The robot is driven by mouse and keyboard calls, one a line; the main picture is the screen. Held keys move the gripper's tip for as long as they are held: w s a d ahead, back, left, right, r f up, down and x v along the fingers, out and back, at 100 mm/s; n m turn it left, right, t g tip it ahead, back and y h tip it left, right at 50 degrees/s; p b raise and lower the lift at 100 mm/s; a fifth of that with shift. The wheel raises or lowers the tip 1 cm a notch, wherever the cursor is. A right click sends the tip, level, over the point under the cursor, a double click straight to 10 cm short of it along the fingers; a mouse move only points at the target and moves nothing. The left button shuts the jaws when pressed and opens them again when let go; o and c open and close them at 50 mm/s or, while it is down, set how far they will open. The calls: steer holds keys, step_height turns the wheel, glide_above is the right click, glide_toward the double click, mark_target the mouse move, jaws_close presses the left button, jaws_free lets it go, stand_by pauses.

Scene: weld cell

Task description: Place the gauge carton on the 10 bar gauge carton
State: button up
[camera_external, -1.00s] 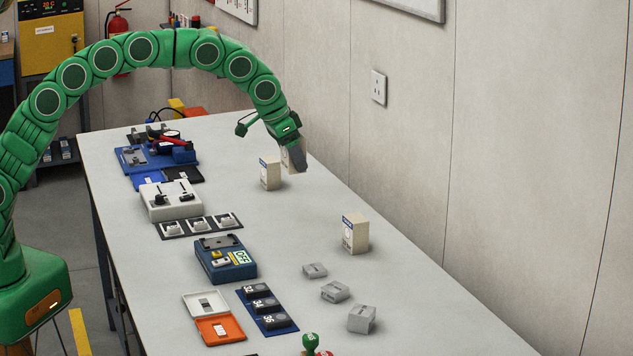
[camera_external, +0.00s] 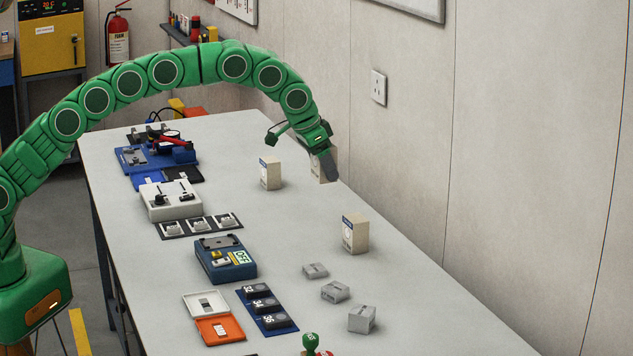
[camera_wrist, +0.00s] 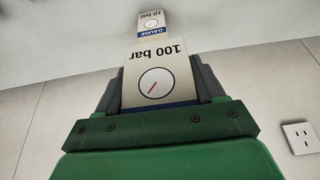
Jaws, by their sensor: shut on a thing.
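My gripper (camera_external: 327,164) is shut on a pale gauge carton (camera_external: 316,168) and holds it at the far right part of the table. In the wrist view this carton (camera_wrist: 155,78) reads "100 bar" upside down, with a round dial and red needle, between the two dark fingers (camera_wrist: 157,88). The 10 bar gauge carton (camera_wrist: 153,22) stands beyond it in the wrist view, apart from it. In the external view two similar cartons stand upright on the table: one left of my gripper (camera_external: 270,173), one nearer the camera (camera_external: 355,233). Their ratings are too small to read there.
The wall (camera_external: 400,150) runs close along the table's right side. Several grey blocks (camera_external: 335,291) lie near the front right. Blue, white and orange trays and devices (camera_external: 226,259) line the left side. The table between the two standing cartons is clear.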

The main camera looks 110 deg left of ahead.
steer(key=shift+w+a+f, duration=0.7)
steer(key=shift+w+f, duration=0.35)
steer(key=shift+f, duration=0.1)
steer(key=shift+w+a+f, duration=0.7)
steer(key=shift+w+f, duration=0.3)
steer(key=shift+f, duration=0.1)
steer(key=shift+w+a+f, duration=0.7)
steer(key=shift+w+f, duration=0.35)
steer(key=shift+f, duration=0.1)
steer(key=shift+w+a+f, duration=0.15)
steer(key=shift+w+f, duration=0.05)
steer(key=shift+f, duration=0.1)
steer(key=shift+f, duration=1.5)
steer(key=o, duration=1.1)
steer(key=shift+f, duration=0.15)
steer(key=shift+o, duration=0.2)
